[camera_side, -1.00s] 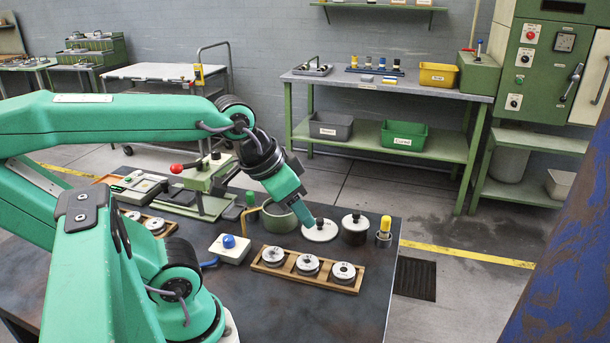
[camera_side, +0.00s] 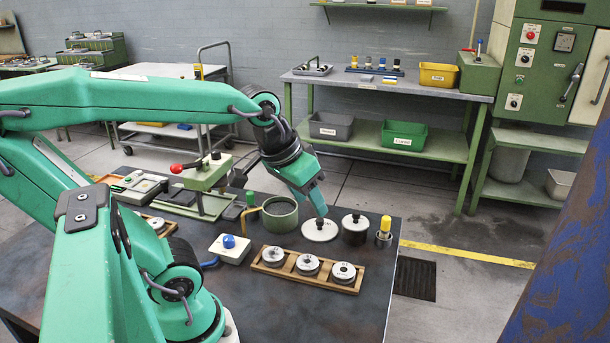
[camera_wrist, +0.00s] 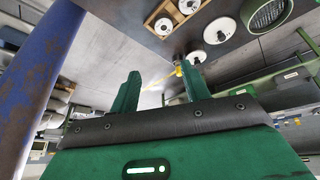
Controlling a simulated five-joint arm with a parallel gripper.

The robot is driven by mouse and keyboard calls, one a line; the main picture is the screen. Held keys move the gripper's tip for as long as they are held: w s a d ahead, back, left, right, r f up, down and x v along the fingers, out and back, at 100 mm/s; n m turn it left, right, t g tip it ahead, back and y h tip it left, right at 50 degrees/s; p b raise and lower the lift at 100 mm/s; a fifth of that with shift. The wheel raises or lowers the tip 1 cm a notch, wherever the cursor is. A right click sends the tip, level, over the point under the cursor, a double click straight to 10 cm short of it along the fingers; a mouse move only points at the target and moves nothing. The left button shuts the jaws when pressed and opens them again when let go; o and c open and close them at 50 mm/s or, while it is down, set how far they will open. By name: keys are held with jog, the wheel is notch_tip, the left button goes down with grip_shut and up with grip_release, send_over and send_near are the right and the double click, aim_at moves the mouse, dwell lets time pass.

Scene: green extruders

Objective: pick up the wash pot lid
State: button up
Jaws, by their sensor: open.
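A white round lid with a dark knob (camera_side: 320,231) lies flat on the dark table, just right of an open green pot (camera_side: 280,215). Another white lid with a dark knob (camera_side: 355,220) sits on a dark pot to its right. I take the flat one beside the green pot as the wash pot lid, though no label is readable. My gripper (camera_side: 321,208) is open and tilted down just above the flat lid's knob; contact cannot be told. In the wrist view my two fingers (camera_wrist: 162,82) are apart and empty, and the flat lid (camera_wrist: 219,31) shows beyond them.
A wooden rack (camera_side: 290,278) with three metal rings lies in front. A yellow-capped bottle (camera_side: 384,230) stands right of the dark pot. A white box with a blue button (camera_side: 230,248) and a green press with a red-knobbed lever (camera_side: 205,175) stand to the left.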

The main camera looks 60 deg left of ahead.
jog(key=w+a+f+n+g, duration=0.2)
jog(key=w+a+n, duration=0.3)
jog(key=w, duration=0.1)
jog(key=n+g, duration=0.3)
jog(key=n, duration=0.8)
send_over(320, 219)
notch_tip(320, 219, down, 14)
jog(key=shift+a, duration=0.15)
jog(key=shift+f, duration=1.35)
jog(key=shift+f, duration=2.6)
grip_shut()
